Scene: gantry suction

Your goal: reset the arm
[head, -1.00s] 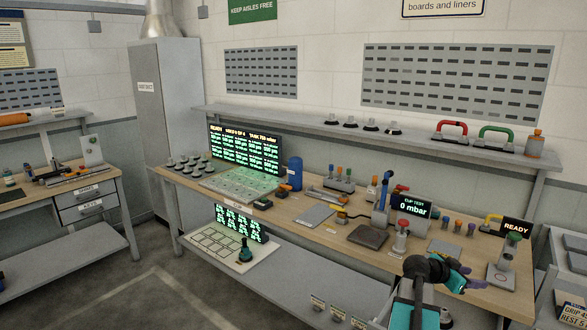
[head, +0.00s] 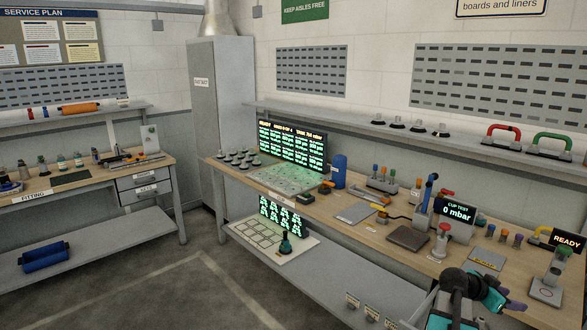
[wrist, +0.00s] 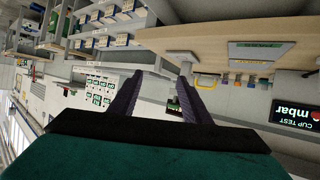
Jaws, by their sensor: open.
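My gripper (head: 510,304) shows at the lower right of the head view, with teal housing and purple fingers, in front of the right part of the long bench (head: 335,228). In the wrist view my gripper (wrist: 156,95) has its two dark purple fingers apart, with nothing between them. My dark arm joint and teal arm link stand behind it, partly cut off by the lower picture edge.
A cup test display (head: 457,212), a red-topped post (head: 442,240) and a green-topped post (head: 550,275) stand on the bench near my arm. A left bench (head: 85,185) and grey cabinet (head: 222,120) stand farther off. Open floor (head: 150,275) lies at the lower left.

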